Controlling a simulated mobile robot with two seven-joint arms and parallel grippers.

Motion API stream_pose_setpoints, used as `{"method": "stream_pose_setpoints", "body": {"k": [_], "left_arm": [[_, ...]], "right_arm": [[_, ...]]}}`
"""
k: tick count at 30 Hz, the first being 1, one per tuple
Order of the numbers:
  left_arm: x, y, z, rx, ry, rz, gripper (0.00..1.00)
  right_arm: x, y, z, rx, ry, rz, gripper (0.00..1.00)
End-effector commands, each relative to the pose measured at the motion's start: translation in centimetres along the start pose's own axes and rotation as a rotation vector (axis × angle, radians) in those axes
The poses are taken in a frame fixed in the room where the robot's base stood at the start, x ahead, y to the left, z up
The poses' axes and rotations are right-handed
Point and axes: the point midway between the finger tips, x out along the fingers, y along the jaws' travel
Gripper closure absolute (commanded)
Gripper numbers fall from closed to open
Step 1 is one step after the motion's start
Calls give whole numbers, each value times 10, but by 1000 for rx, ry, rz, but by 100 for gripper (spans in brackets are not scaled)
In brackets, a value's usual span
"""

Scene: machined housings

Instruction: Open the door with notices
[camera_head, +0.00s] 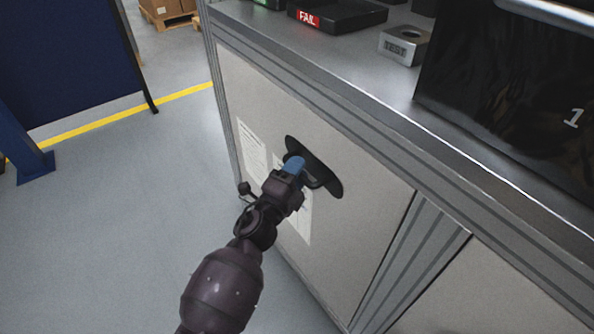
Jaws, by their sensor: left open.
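The door with notices (352,185) is a light grey panel in the front of the metal workbench, and it looks closed. Two white paper notices are on it: one notice (252,150) at the left, and another notice (304,222) partly hidden behind my left gripper. My right gripper is not in view.
On the bench top (365,68) stand a black tray marked FAIL (335,17), a metal housing (404,44) and a black box (500,80). A blue panel (65,60) stands at the left. Grey floor (120,190) left of the bench is clear.

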Motion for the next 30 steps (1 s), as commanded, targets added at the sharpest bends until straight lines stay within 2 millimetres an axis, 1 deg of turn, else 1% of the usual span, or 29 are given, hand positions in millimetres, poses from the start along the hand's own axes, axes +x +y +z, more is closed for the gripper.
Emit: {"method": "stream_pose_setpoints", "body": {"k": [8, 9, 11, 16, 17, 26, 30], "left_arm": [[1, 0, 0, 0, 0, 0, 59], [1, 0, 0, 0, 0, 0, 62], [1, 0, 0, 0, 0, 0, 71], [1, 0, 0, 0, 0, 0, 97], [1, 0, 0, 0, 0, 0, 100], [0, -1, 1, 1, 2, 0, 100], [-6, -2, 5, 0, 16, 1, 100]], "right_arm": [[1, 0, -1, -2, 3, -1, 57], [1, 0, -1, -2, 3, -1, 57], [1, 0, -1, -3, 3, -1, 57], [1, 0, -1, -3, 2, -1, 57], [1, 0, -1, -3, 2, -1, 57], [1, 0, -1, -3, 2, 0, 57], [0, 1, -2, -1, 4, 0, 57]]}}
